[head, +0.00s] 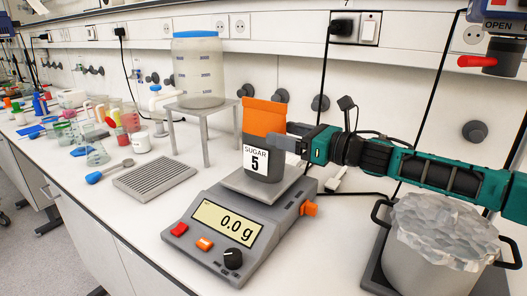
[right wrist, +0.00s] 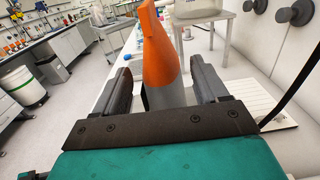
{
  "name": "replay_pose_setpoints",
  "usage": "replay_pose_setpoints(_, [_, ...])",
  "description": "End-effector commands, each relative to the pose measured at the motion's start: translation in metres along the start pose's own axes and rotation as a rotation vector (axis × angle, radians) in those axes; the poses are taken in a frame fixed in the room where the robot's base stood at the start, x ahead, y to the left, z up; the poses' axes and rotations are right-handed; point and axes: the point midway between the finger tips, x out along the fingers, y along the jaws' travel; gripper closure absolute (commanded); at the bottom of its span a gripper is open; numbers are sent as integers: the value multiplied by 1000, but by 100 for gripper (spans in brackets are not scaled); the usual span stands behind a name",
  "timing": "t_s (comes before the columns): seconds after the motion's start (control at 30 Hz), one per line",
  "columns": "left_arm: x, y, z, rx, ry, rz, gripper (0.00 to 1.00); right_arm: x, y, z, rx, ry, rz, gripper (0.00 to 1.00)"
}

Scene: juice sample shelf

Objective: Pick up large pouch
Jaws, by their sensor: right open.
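The large pouch (head: 265,162) is dark grey with an orange top and a white label reading SUGAR 5. It is upright over the plate of the scale (head: 240,225); its base appears to rest there. The scale display reads 0.0 g. My right gripper (head: 284,140) reaches in from the right at the pouch's middle. In the right wrist view, its open fingers lie on either side of the pouch (right wrist: 163,65), with the pouch between them. The far finger is partly hidden in the head view. My left gripper is out of view.
A metal stand (head: 205,105) with a large clear container (head: 198,68) is behind the scale. A grey slotted tray (head: 154,178) and a blue-handled scoop (head: 108,172) lie to the left. Cables hang on the wall.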

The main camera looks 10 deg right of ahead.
Motion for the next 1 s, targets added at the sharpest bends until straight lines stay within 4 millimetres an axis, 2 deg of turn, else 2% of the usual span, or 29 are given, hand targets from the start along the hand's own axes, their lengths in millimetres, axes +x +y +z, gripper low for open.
replay_pose_setpoints(0.3, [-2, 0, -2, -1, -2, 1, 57, 42, 1, -3, 0, -1, 2, 27])
replay_pose_setpoints(0.63, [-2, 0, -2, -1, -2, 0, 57, 49, 0, -3, 0, 0, 1, 27])
replay_pose_setpoints(1.0, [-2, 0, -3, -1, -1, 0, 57, 49, 0, -3, 1, 0, 1, 62])
